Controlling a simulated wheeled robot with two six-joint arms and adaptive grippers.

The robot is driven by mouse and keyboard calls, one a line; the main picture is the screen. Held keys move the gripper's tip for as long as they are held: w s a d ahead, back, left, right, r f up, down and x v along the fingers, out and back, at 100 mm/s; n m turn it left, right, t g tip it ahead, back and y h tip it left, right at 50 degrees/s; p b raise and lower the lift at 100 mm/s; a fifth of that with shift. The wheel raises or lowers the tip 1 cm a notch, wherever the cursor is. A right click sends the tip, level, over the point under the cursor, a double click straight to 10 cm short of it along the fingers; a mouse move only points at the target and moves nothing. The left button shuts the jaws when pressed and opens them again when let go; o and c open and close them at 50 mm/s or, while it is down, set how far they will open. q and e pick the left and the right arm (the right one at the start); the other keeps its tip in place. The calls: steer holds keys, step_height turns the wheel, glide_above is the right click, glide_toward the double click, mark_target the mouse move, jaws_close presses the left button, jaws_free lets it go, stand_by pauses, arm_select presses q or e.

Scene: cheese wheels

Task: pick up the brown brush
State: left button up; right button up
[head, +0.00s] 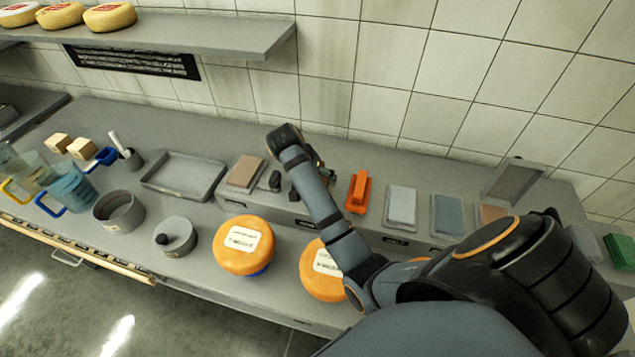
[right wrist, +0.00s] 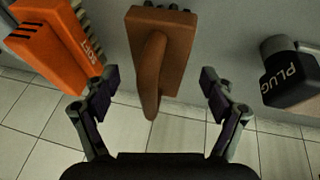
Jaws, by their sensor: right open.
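The brown brush (right wrist: 170,45) is in the middle of the right wrist view, with a block-shaped body, a long rounded handle towards me and dark bristles just showing at the top edge. My right gripper (right wrist: 158,82) is open, with one finger on each side of the brush and a gap to both; the handle lies between them. I see no contact. In the head view my right arm hides the brush, and only a small part of the gripper (head: 316,163) shows. My left gripper is not in view.
An orange tool (right wrist: 55,45) stands close left of the brush and a black plug (right wrist: 290,82) to its right. In the head view, orange-rinded cheese wheels (head: 243,262) sit on the front counter. Several blocks, including a grey-white one (head: 401,205), stand along the raised ledge (head: 300,218).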

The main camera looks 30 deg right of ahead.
steer(key=shift+x, duration=1.15)
steer(key=shift+r, duration=0.2)
steer(key=c, duration=1.4)
